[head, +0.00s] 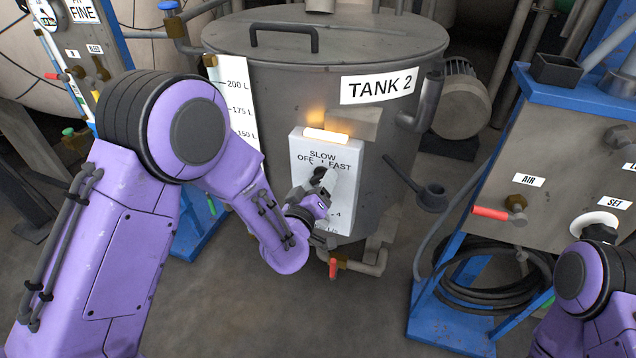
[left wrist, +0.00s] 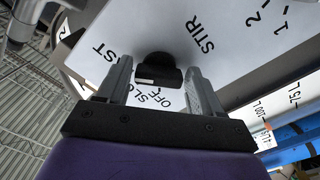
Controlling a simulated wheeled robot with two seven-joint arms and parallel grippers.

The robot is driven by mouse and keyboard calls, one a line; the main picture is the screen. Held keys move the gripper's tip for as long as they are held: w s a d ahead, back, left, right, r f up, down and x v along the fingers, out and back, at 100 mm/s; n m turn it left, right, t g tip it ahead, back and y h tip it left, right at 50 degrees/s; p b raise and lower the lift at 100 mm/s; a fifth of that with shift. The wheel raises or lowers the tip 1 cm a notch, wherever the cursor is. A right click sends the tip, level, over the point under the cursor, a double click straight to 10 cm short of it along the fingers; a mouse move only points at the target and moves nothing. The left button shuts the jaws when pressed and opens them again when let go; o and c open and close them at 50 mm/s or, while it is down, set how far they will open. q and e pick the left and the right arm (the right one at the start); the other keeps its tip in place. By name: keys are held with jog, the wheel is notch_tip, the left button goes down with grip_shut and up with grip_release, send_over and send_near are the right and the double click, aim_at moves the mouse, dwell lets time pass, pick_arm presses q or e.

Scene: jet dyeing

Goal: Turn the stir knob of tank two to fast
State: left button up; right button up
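The stir knob (head: 320,174) is a black knob on the white control panel (head: 346,160) at the front of tank two (head: 300,90). Labels SLOW, OFF and FAST surround it. In the left wrist view the knob (left wrist: 158,68) sits between the two fingers of my left gripper (left wrist: 160,78), with a small gap at each side. My left gripper (head: 322,190) is open at the panel in the head view and partly covers the knob's surroundings. Which label the knob points to I cannot tell. My right gripper is out of view.
An amber lamp (head: 326,135) glows on top of the panel. A black ladle-like part (head: 430,196) sticks out right of the panel. A blue-framed station (head: 545,110) with a red-handled AIR valve (head: 492,213) stands at the right. A coiled hose (head: 495,285) hangs below it.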

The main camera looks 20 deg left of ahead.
pick_arm(q)
jog(key=shift+o, duration=0.6)
jog(key=shift+s, duration=0.1)
jog(key=s, duration=1)
jog(key=shift+s+a, duration=0.15)
jog(key=shift+s, duration=0.05)
